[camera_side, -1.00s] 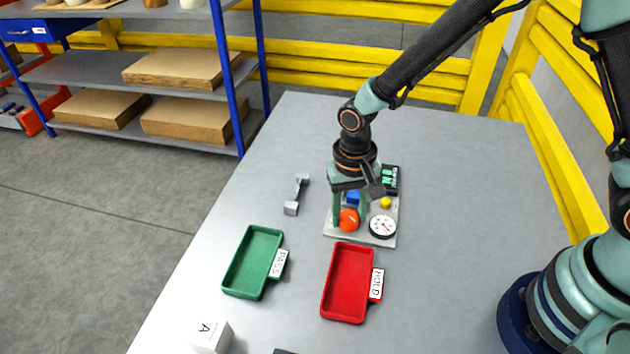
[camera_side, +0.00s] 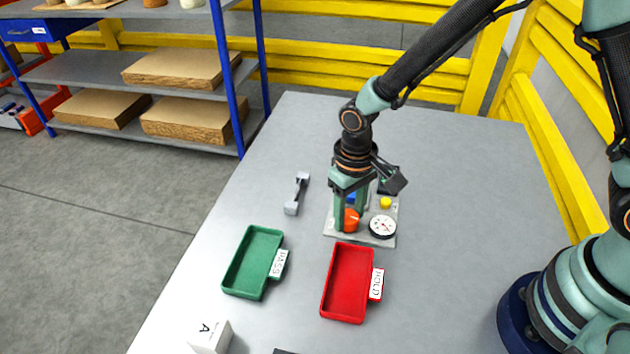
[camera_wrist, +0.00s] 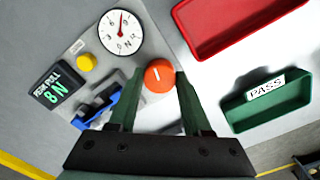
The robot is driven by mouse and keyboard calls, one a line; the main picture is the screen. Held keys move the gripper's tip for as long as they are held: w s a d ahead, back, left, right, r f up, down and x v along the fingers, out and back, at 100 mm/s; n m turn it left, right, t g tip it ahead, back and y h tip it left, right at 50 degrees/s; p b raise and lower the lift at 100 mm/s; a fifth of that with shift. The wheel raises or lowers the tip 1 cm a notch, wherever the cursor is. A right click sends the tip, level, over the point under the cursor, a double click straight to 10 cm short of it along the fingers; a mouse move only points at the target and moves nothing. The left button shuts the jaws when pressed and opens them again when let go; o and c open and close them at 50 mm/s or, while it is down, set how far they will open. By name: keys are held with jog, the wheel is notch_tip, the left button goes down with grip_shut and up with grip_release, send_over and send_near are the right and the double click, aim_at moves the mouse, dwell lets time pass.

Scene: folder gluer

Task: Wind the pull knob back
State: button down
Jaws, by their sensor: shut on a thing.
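The orange pull knob (camera_side: 352,221) with a white line sits on the front left of a light grey tester plate (camera_side: 335,238); the knob also shows in the wrist view (camera_wrist: 159,74). My gripper (camera_side: 349,216) comes down from above with one green finger on each side of the knob, shut on it. A white dial gauge (camera_side: 382,227) is to the right of the knob; its red needle shows in the wrist view (camera_wrist: 120,32). A blue part (camera_wrist: 98,107) is partly hidden by a finger.
A yellow button (camera_side: 385,203) is on the plate. A green PASS tray (camera_side: 229,288) and a red HOLD tray (camera_side: 343,317) lie in front. A grey bar-shaped piece (camera_side: 297,193) lies left of the plate.

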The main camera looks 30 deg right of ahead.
aim_at(348, 217)
jog(key=shift+a+n, duration=0.15)
jog(key=shift+n, duration=1.05)
jog(key=c, duration=0.6)
grip_release()
jog(key=shift+r, duration=0.1)
notch_tip(348, 217, up, 12)
jog(key=s+d+r+m+t, duration=0.1)
jog(key=s+d+r+t, duration=0.2)
jog(key=d+r, duration=0.2)
jog(key=s+d+r+m+t, duration=0.2)
jog(key=d+r, duration=0.3)
jog(key=d, duration=0.6)
jog(key=shift+s+r+m+t, duration=0.3)
jog(key=shift+s+r+t, duration=0.1)
jog(key=shift+s, duration=0.45)
